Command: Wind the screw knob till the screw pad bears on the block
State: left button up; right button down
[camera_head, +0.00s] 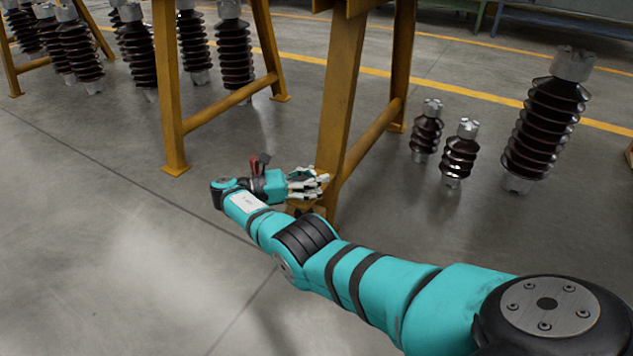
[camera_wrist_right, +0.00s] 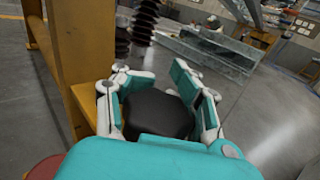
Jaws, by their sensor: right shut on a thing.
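My right gripper (camera_head: 308,184) is low beside the foot of a yellow frame leg in the head view. In the right wrist view my right gripper (camera_wrist_right: 152,84) has its white and teal fingers around a dark, faceted, knob-like thing (camera_wrist_right: 158,116), which I take for the screw knob. The fingers are shut on it. In the head view the fingers and the leg hide the knob. I cannot make out the screw pad or the block in either view. My left gripper is not in view.
The yellow frame leg (camera_head: 340,95) rises right by the gripper, and another frame leg (camera_head: 167,90) stands to the left. Dark ribbed insulators (camera_head: 545,125) stand on the floor to the right, with several more behind at left. The grey floor (camera_head: 110,260) in front is clear.

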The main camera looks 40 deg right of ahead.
jog(key=shift+s+f, duration=0.1)
jog(key=shift+f, duration=0.05)
jog(key=c, duration=0.7)
grip_release()
jog(key=shift+c, duration=0.2)
jog(key=shift+r, duration=0.2)
jog(key=shift+a+r, duration=0.1)
jog(key=shift+r, duration=0.45)
notch_tip(320, 180, up, 9)
jog(key=shift+f, duration=0.15)
